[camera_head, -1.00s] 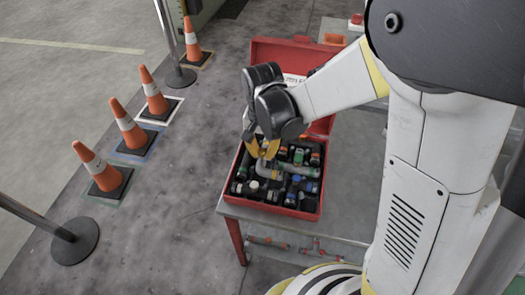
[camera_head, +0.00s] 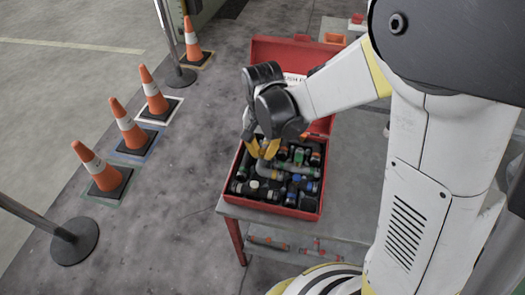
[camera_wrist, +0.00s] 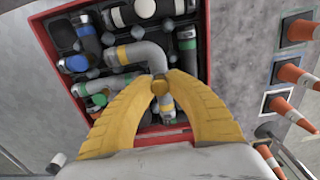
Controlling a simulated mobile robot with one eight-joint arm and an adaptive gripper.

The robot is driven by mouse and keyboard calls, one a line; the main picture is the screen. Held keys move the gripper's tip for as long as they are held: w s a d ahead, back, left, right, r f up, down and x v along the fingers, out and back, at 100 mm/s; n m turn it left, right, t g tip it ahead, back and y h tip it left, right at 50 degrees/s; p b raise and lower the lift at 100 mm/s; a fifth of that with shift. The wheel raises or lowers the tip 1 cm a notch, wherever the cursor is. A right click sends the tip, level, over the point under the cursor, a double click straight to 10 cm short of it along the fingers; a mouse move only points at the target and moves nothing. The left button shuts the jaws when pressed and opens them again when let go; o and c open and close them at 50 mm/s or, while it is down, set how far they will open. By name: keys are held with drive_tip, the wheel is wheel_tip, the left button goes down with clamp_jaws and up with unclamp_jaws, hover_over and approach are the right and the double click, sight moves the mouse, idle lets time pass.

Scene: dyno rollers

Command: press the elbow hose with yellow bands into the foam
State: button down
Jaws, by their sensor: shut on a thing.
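The elbow hose with yellow bands (camera_wrist: 146,51) is a grey bent tube in the wrist view. One arm runs left to a yellow band, and the other comes down between my fingers. It lies over or in the black foam of the red case; how deep it sits I cannot tell. My gripper (camera_wrist: 160,77) has yellow fingers closed on the hose's near arm. In the head view my gripper (camera_head: 262,151) points down into the case, and its fingers hide part of the hose (camera_head: 264,169).
The open red case (camera_head: 270,208) stands on a grey table (camera_head: 345,195), its lid raised at the back. Several hoses and fittings with blue, green, white and orange bands fill the foam around the hose. Traffic cones (camera_head: 128,130) stand on the floor to the left.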

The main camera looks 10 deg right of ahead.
drive_tip(key=shift+f, duration=0.1)
drive_tip(key=shift+f+b, duration=0.55)
drive_tip(key=shift+f, duration=0.15)
idle(0.4)
drive_tip(key=shift+f+b, duration=0.3)
drive_tip(key=shift+b, duration=0.15)
drive_tip(key=shift+f+b, duration=0.35)
drive_tip(key=c, duration=1.3)
unclamp_jaws()
drive_tip(key=shift+c, duration=0.2)
drive_tip(key=shift+r, duration=0.15)
